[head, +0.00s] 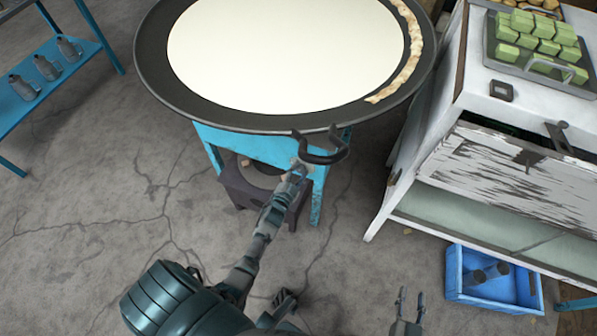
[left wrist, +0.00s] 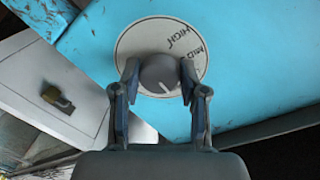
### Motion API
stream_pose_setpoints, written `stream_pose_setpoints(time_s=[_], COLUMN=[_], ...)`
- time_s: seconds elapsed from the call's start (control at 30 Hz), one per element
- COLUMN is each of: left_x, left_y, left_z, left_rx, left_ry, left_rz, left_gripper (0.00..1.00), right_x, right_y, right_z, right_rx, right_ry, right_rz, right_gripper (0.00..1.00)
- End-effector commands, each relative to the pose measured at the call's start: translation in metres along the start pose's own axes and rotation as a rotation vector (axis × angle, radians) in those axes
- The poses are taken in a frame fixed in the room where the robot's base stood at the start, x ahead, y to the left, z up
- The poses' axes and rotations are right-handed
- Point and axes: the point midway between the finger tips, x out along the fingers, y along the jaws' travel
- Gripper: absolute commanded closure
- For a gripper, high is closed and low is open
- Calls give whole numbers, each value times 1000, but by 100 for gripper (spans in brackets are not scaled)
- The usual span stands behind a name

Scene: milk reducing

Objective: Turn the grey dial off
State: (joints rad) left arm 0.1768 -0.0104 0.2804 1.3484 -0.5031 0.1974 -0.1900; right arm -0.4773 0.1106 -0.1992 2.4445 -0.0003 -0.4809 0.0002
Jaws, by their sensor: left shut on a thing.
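The grey dial (left wrist: 160,74) sits on a round white plate (left wrist: 130,42) marked HIGH and MID, on a blue panel. Its white pointer line points down and slightly right in the left wrist view. My left gripper (left wrist: 159,80) is shut on the dial, a finger on each side. In the head view my left gripper (head: 299,168) is at the blue stand (head: 262,146) under the pan's rim, and the dial cannot be made out there. My right gripper (head: 411,306) is at the bottom edge, its fingers apart and empty.
A wide dark pan (head: 150,75) with pale liquid and a crusted strip stands over the stand, its handle (head: 322,153) just above my left gripper. A white cabinet (head: 470,90) with a tray of green blocks is right. A blue crate (head: 462,292) lies on the floor.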

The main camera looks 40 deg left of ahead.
Motion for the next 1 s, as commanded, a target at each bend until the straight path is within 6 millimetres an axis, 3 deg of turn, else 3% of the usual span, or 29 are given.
stream_pose_setpoints(time_s=[0.3,0.33,0.43,0.77,0.87,1.0], left_x=[2,2,2,-1,-12,-40], left_y=[0,0,1,1,1,2], left_z=[-6,-6,-5,-1,0,0], left_rx=[2,1,1,0,0,0], left_ry=[12,12,10,3,2,1], left_rz=[-1,-1,0,1,2,3], left_gripper=[92,55,32,32,32,32], right_x=[0,0,0,-1,-2,-2], right_y=[0,0,0,-1,-1,-1], right_z=[0,0,0,0,0,0], right_rx=[0,0,0,-1,-1,-1], right_ry=[1,1,1,1,1,1], right_rz=[0,0,0,-3,-2,-2], right_gripper=[60,60,60,60,60,60])
